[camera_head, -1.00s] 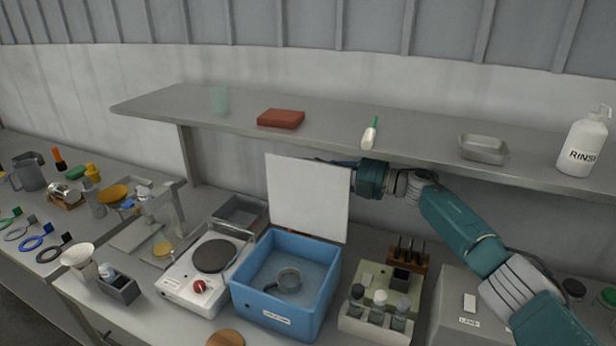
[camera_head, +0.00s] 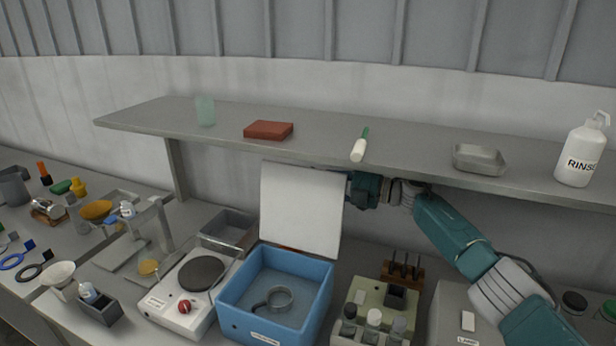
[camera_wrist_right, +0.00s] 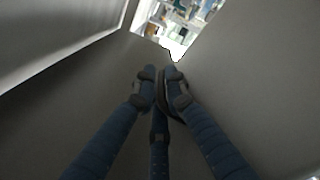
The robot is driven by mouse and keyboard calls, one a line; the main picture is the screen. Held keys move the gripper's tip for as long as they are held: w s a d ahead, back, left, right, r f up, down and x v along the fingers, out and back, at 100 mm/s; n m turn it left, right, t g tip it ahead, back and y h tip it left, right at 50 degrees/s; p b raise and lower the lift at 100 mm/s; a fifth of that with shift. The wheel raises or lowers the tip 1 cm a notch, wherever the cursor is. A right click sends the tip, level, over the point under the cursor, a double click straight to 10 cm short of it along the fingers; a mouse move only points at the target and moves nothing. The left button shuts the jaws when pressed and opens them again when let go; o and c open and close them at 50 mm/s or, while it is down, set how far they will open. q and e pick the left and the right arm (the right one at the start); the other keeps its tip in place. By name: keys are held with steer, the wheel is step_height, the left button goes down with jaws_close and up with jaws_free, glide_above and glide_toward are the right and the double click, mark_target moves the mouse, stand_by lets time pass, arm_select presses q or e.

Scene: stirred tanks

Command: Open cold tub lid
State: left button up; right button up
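The blue cold tub (camera_head: 228,312) stands on the bench with its top open. A round ring-like item (camera_head: 278,298) sits inside it. The white lid (camera_head: 300,208) stands nearly upright at the tub's back edge, its top close to the shelf. My right arm reaches in from the right below the shelf. Its gripper is hidden behind the lid in the head view. My left gripper is not in view.
The grey shelf (camera_head: 400,150) overhangs the lid and my right arm. A hot plate (camera_head: 178,308) stands left of the tub, and a bottle rack (camera_head: 355,292) stands right of it. A grey tray (camera_head: 226,226) lies behind the hot plate.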

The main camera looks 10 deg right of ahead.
steer(key=shift+o, duration=0.7)
steer(key=shift+s+d+f, duration=0.1)
steer(key=shift+s+d, duration=0.05)
steer(key=shift+d, duration=0.05)
steer(key=v, duration=1.1)
steer(key=shift+s+d, duration=0.15)
steer(key=shift+d, duration=0.1)
